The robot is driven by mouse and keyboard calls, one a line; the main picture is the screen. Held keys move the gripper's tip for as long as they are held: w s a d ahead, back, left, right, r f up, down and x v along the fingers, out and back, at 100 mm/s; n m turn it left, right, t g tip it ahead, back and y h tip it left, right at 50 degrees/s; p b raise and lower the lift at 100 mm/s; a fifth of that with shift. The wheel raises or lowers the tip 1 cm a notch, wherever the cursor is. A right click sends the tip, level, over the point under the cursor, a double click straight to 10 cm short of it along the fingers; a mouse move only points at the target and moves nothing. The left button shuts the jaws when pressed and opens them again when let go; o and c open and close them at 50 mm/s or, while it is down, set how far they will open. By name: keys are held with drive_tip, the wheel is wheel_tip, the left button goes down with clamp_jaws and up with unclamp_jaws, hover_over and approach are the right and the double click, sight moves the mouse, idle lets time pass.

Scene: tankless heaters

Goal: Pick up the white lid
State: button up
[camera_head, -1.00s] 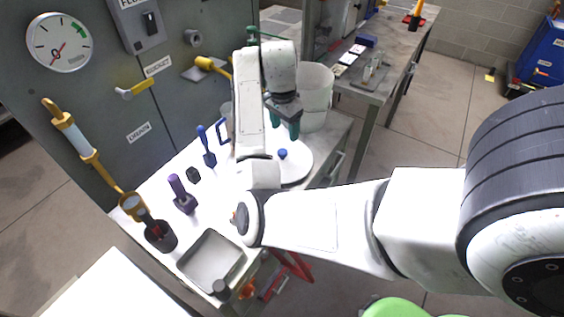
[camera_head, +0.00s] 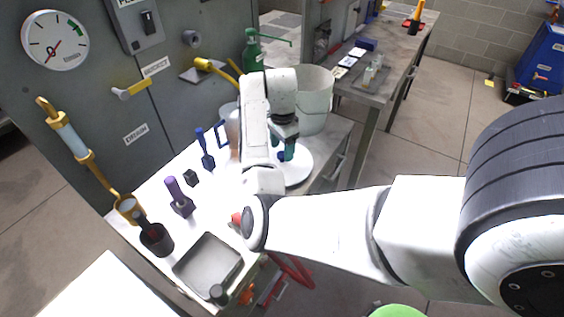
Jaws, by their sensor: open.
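The white lid (camera_head: 300,170) is a flat round disc on the worktop, with a small blue knob (camera_head: 281,157) at its middle. My arm hides its left part. My gripper (camera_head: 285,153) has teal fingers and is lowered to the lid, with the fingers at the knob. The fingers are open; whether they touch the knob I cannot tell.
A white bucket (camera_head: 315,98) stands just behind the lid. A green pump bottle (camera_head: 252,52) is behind my arm. A purple-handled stamp (camera_head: 179,197), a blue tool (camera_head: 206,150), a dark cup (camera_head: 157,240) and a grey tray (camera_head: 207,266) stand to the left and front.

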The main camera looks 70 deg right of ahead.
drive_tip(key=shift+f, duration=0.9)
clamp_jaws()
